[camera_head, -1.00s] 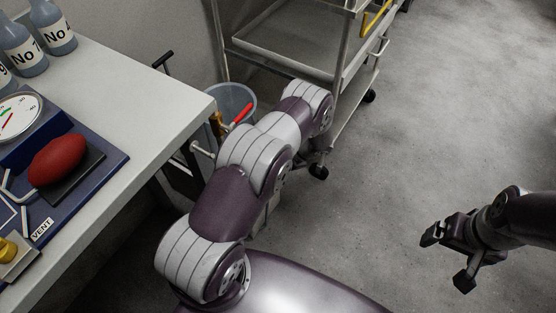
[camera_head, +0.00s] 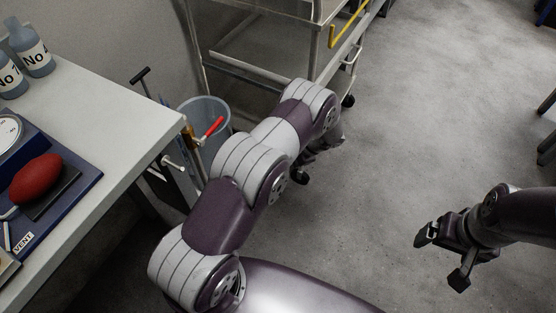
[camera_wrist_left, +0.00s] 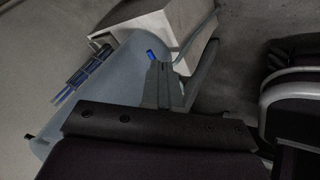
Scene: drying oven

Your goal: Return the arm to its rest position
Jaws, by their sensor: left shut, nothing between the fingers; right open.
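My left arm (camera_head: 240,190) runs from the bottom up and away past the bench corner, bent at its joints. In the left wrist view my left gripper (camera_wrist_left: 163,88) is shut, its grey fingers together with nothing held between them. In the head view the left gripper is mostly hidden behind the arm's far end. My right gripper (camera_head: 442,260) is at the lower right, its two dark fingers spread apart and empty over bare floor.
A bench (camera_head: 95,125) at left holds bottles (camera_head: 33,52) and a blue panel with a red bulb (camera_head: 37,178). A bucket (camera_head: 212,112) stands beyond the bench corner. A metal cart (camera_head: 262,75) stands beyond the left arm. Floor (camera_head: 420,130) at right is clear.

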